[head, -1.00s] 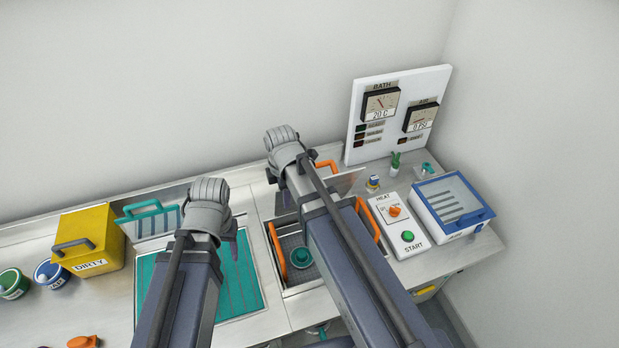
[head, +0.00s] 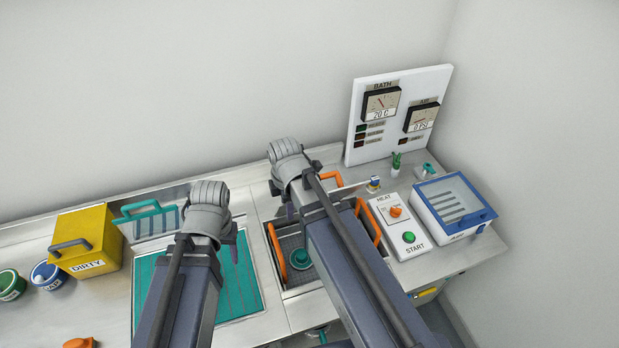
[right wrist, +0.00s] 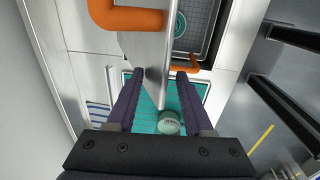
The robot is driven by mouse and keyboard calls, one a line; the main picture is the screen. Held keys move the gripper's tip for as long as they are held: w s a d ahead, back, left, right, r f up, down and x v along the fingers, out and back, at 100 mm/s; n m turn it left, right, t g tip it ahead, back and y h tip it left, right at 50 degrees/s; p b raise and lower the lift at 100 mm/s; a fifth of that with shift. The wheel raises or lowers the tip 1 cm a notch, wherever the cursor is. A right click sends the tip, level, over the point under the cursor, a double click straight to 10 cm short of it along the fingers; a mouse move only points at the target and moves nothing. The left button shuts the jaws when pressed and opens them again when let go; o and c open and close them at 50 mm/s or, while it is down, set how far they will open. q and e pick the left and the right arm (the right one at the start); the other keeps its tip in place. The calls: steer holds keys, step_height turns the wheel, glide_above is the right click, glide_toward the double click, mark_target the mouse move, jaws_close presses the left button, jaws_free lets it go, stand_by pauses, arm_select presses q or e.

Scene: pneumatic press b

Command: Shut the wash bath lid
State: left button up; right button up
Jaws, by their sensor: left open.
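The wash bath (head: 290,291) is the sunken basin at centre. Inside are a mesh basket with orange handles (head: 275,250) and a round teal part (head: 300,259). The bath lid stands raised at the back, mostly hidden by my right arm in the head view; its orange handle (head: 332,178) shows there. In the right wrist view the metal lid (right wrist: 153,55) is nearly edge-on, with its orange handle (right wrist: 128,18) to the left. My right gripper (right wrist: 160,78) is open, its fingers apart on either side of the lid's edge. My left gripper (head: 231,234) is open above the teal mat.
The teal mat (head: 245,290) lies left of the bath, beside a yellow DIRTY box (head: 88,240). Right of the bath are the HEAT/START panel (head: 402,228) and a blue-framed box (head: 452,208). A gauge board (head: 398,115) stands behind.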

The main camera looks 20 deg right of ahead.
arm_select(q)
step_height(320, 180, down, 2)
steer(key=shift+b, duration=1)
arm_select(e)
steer(key=s+f, duration=0.2)
steer(key=s, duration=0.1)
arm_select(q)
steer(key=shift+r, duration=0.1)
arm_select(e)
steer(key=shift+r, duration=0.1)
